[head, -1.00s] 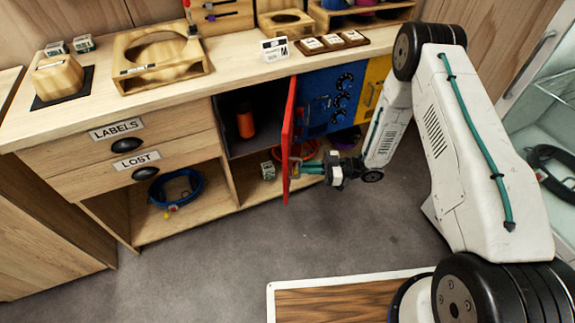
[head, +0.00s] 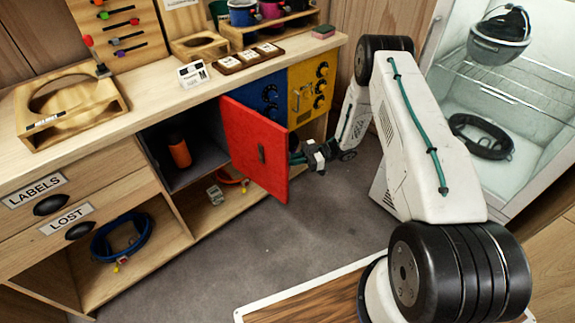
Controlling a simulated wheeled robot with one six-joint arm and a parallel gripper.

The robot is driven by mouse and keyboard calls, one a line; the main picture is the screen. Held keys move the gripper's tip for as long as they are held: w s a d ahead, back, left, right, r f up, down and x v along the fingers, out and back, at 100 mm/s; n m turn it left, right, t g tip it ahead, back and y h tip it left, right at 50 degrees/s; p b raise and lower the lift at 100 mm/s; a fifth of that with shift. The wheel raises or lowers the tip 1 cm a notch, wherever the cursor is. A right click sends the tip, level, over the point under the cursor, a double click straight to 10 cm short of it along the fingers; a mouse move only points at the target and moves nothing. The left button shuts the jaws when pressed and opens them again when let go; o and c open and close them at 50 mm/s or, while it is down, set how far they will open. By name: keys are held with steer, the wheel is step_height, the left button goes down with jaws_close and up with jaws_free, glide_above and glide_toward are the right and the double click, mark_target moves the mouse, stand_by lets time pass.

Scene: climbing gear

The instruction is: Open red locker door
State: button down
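The locker's dark interior (head: 190,150) shows to the left of the door, with an orange cylinder (head: 179,150) inside. My gripper (head: 298,158) is just behind the door's right edge, partly hidden by it. I cannot tell whether its fingers touch the door or whether they are open.
A blue locker (head: 262,97) and a yellow locker (head: 308,86) with knobs are right of the red one. A glass-fronted cabinet (head: 500,110) with a helmet stands at right. A shelf below holds a blue coil (head: 121,237). Grey floor (head: 235,245) in front is clear.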

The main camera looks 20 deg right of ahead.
steer(key=shift+w+a+r, duration=0.1)
steer(key=shift+w+r, duration=0.05)
steer(key=shift+w, duration=0.3)
steer(key=c, duration=1.5)
jaws_free()
steer(key=shift+a, duration=0.15)
steer(key=shift+s+d, duration=0.15)
steer(key=shift+d, duration=0.1)
steer(key=d, duration=0.7)
steer(key=shift+s+d, duration=0.25)
steer(key=shift+d, duration=0.15)
